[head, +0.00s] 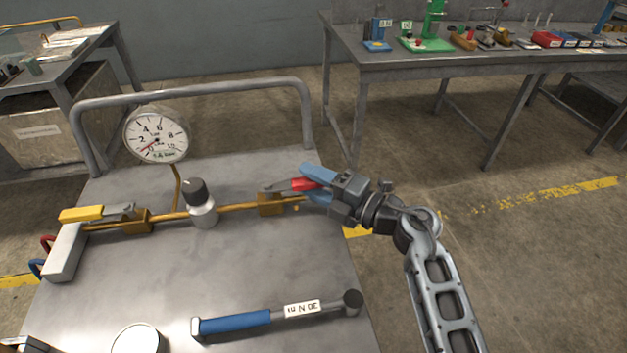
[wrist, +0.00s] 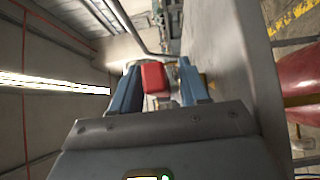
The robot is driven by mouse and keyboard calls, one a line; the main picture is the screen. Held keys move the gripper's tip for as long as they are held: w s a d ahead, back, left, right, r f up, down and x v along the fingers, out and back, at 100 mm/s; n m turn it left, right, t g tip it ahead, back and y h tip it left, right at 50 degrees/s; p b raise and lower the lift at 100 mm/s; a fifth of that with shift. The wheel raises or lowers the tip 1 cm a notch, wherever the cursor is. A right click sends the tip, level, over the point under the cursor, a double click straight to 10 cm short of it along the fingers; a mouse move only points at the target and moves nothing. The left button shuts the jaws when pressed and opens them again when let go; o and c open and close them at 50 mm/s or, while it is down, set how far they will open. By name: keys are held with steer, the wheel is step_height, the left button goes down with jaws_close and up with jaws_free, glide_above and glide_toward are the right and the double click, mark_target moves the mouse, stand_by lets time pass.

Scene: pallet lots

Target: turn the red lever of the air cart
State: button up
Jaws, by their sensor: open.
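The air cart (head: 240,255) is a grey metal top with a yellow pipe run across it. The red lever (head: 303,184) sits at the right end of the pipe, above a brass valve block (head: 270,204). My gripper (head: 312,182) is at the lever, with its blue fingers open around the red grip. In the wrist view the red lever end (wrist: 155,78) lies between the two blue fingers (wrist: 157,85), nearer the left one. I cannot tell whether either finger touches it. The fingers partly hide the lever's end in the head view.
A round gauge (head: 157,136), a silver regulator with a dark knob (head: 200,203) and a yellow lever (head: 82,213) stand along the pipe. A blue-handled torque wrench (head: 275,315) lies in front. A grey rail (head: 190,88) bounds the back. Floor to the right is clear.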

steer(key=shift+c, duration=0.3)
jaws_close()
stand_by(0.4)
